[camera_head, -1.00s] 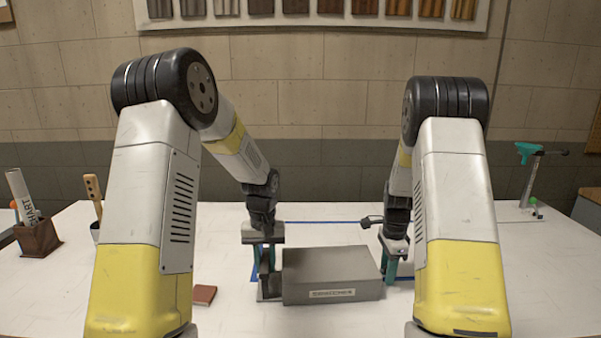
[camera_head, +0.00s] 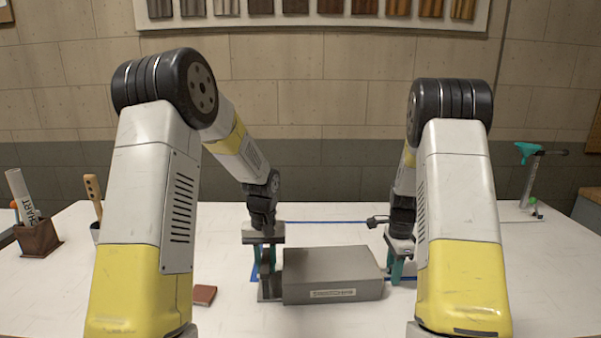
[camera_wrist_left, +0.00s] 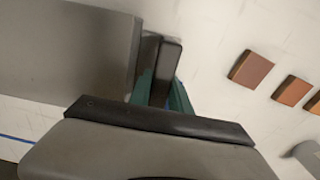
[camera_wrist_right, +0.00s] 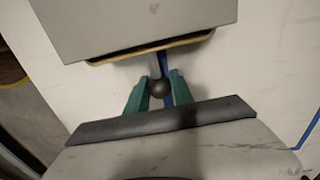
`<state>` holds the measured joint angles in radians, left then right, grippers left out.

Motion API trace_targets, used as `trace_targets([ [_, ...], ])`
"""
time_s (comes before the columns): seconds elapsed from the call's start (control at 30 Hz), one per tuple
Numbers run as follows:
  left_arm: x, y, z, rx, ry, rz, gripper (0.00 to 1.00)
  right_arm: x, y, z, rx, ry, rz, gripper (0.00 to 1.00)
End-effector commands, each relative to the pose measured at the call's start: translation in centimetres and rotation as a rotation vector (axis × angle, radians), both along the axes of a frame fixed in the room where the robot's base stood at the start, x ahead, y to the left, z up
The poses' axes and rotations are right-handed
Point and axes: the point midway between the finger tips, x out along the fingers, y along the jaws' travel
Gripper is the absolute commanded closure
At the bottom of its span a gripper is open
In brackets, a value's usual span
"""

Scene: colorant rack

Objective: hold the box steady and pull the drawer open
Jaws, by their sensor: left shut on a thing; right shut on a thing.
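The grey box (camera_head: 330,268) with a label on its front stands on the white table; its top also fills the upper left of the left wrist view (camera_wrist_left: 70,50). My left gripper (camera_head: 268,268) is shut on a dark upright part (camera_wrist_left: 168,68) at the box's left end. My right gripper (camera_head: 398,268) is shut at the box's right end, on a dark round knob (camera_wrist_right: 161,89) seen between its teal fingers. A thin wood-coloured drawer edge (camera_wrist_right: 150,52) shows just past the box's end, so the drawer is slightly out. Its inside is hidden.
A small brown block (camera_head: 204,295) lies left of the box, one of several in the left wrist view. A brown holder (camera_head: 38,240) stands at far left, a teal-topped stand (camera_head: 529,175) at far right. Blue tape (camera_head: 325,222) runs behind the box. Table right of my right gripper is clear.

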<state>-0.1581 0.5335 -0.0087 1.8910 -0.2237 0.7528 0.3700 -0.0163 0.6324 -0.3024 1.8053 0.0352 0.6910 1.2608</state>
Motion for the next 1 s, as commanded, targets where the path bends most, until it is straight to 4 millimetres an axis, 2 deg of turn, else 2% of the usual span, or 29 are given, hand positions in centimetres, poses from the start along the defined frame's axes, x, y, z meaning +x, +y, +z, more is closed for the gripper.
trace_targets([
  [0.03, 0.0, 0.3, 0.0, 0.004, 0.001, 0.002, 1.00, 0.0, -0.5, 0.0, -0.004, -0.002, -0.004, 1.00],
  [0.43, 0.0, 0.4, 0.0, 0.005, 0.001, 0.004, 1.00, 0.1, -0.8, 0.0, -0.005, -0.003, -0.004, 1.00],
  [0.8, 0.0, 0.4, 0.0, 0.005, 0.001, 0.004, 1.00, 0.1, -2.4, 0.0, -0.005, -0.002, -0.005, 1.00],
  [1.0, 0.0, 0.4, 0.0, 0.005, 0.001, 0.004, 1.00, 0.1, -2.6, 0.1, -0.005, -0.002, -0.004, 1.00],
])
